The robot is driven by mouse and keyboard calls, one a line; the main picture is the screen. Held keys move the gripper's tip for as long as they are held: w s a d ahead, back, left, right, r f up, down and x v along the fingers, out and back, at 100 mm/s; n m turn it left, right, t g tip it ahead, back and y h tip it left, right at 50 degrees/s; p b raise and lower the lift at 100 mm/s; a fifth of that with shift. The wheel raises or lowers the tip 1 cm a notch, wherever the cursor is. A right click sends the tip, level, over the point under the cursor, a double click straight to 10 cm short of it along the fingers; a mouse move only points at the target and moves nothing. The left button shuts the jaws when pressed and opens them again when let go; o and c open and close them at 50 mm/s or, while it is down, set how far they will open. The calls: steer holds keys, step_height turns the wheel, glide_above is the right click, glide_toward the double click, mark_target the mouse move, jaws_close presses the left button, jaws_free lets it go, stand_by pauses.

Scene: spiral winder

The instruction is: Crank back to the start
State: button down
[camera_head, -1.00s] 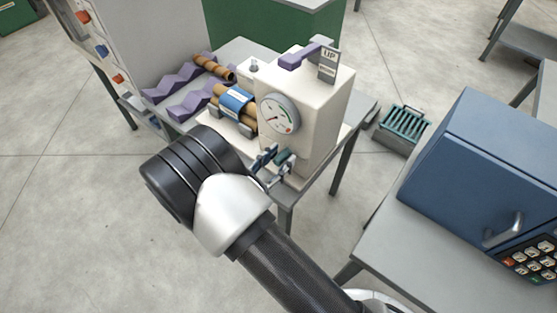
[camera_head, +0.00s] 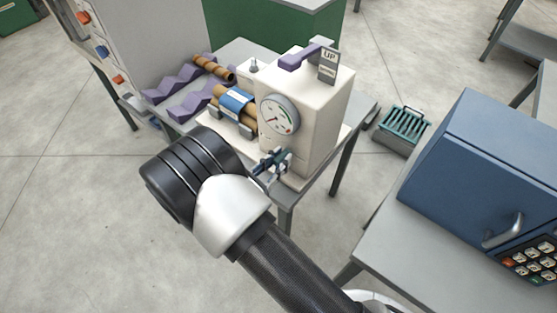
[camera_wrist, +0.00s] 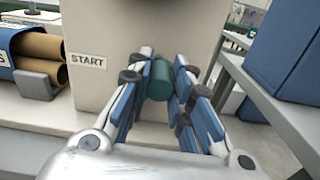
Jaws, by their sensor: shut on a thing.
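The spiral winder (camera_head: 300,130) is a cream box on a grey table, with a round dial (camera_head: 279,115) on its front and a purple lever (camera_head: 300,55) by an "UP" sign on top. My gripper (camera_head: 274,162) is at the lower front of the winder. In the wrist view my gripper (camera_wrist: 160,85) is shut on a green crank handle (camera_wrist: 159,80), with a finger on each side. A "START" label (camera_wrist: 88,62) is on the winder face, left of the handle. The crank's arm behind the handle is hidden.
Brown tubes in a blue holder (camera_head: 237,102) lie left of the winder. Purple zigzag racks (camera_head: 190,100) with another tube stand further left. A blue cabinet (camera_head: 480,170) stands on a table at the right. A teal slatted crate (camera_head: 404,123) is on the floor.

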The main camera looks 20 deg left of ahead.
stand_by(0.3)
